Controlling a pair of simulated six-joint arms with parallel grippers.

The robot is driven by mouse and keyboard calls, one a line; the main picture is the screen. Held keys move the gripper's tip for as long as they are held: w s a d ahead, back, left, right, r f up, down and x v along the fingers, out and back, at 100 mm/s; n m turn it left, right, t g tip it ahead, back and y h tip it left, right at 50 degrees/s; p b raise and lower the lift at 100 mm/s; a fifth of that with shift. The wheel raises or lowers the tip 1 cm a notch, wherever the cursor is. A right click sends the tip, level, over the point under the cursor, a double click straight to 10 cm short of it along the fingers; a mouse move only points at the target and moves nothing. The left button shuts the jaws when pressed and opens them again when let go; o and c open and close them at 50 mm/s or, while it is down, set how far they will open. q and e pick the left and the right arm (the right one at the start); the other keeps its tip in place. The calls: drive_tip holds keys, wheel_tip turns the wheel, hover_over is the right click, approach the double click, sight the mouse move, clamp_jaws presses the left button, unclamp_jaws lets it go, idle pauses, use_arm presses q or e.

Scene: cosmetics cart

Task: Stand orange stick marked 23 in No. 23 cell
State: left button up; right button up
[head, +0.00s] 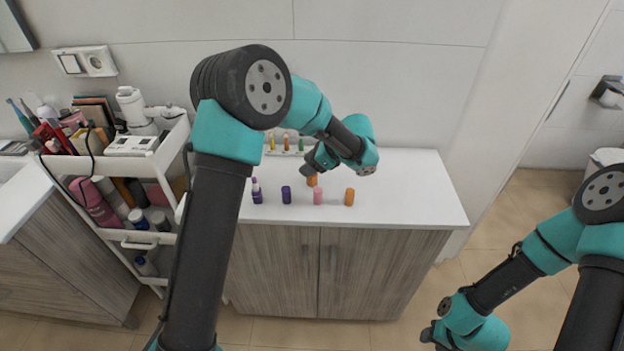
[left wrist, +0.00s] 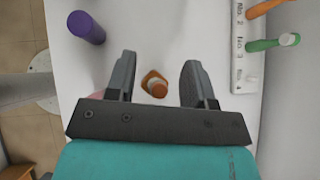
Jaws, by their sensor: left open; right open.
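My left gripper (head: 308,171) is open above the white counter, pointing down. In the left wrist view, an orange stick (left wrist: 154,82) stands between the open jaws (left wrist: 158,78), apart from both fingers. In the head view this orange stick (head: 312,180) is partly hidden by the gripper. Another orange stick (head: 349,197) stands at the right of the front row. No number is readable on either. The white rack (left wrist: 239,60) with numbered labels is at the right of the left wrist view; its No. 23 cell cannot be made out. My right gripper (head: 428,335) is at the lower right, away from the counter.
A purple stick (head: 257,190), a dark purple one (head: 286,194) and a pink one (head: 318,197) stand near the orange sticks. A green stick (left wrist: 274,43) and others are at the rack. A cluttered cart (head: 140,237) stands left. The counter's right side (head: 415,190) is clear.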

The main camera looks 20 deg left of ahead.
use_arm(q)
drive_tip(key=shift+a+f, duration=0.25)
drive_tip(key=shift+f, duration=0.05)
drive_tip(key=shift+c, duration=0.2)
clamp_jaws()
idle(0.3)
